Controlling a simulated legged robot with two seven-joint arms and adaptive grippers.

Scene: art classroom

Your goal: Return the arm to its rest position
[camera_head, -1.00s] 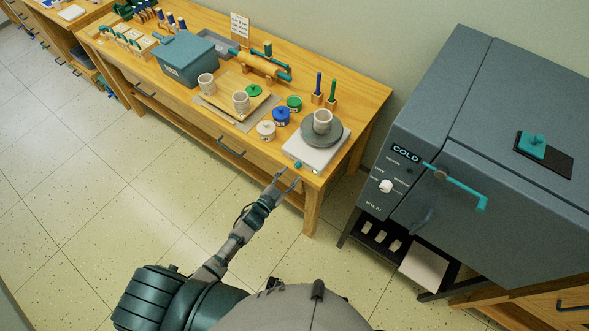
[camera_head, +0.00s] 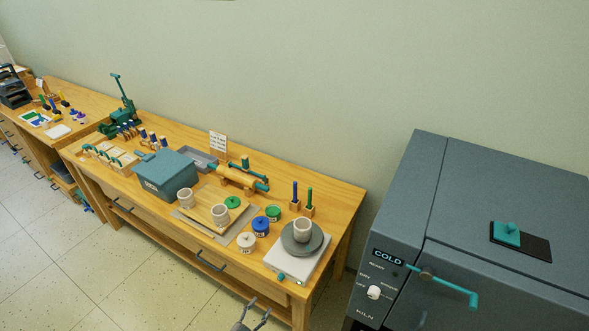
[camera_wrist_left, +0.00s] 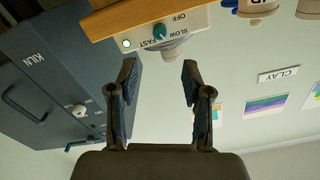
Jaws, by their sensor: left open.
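My left gripper (camera_head: 251,315) shows at the bottom edge of the head view, in front of the wooden table's front edge. It is open, with nothing between its fingers. In the left wrist view my left gripper's two fingers (camera_wrist_left: 160,95) are spread apart, with the wall behind the gap. The rest of the left arm is out of the head view. My right gripper is not in view.
The table (camera_head: 339,215) holds a banding wheel (camera_head: 302,240) with a cup (camera_head: 303,229), glaze jars, and a teal box (camera_head: 166,178). A grey kiln (camera_head: 480,210) stands at the right. The floor (camera_head: 60,255) at the left is clear.

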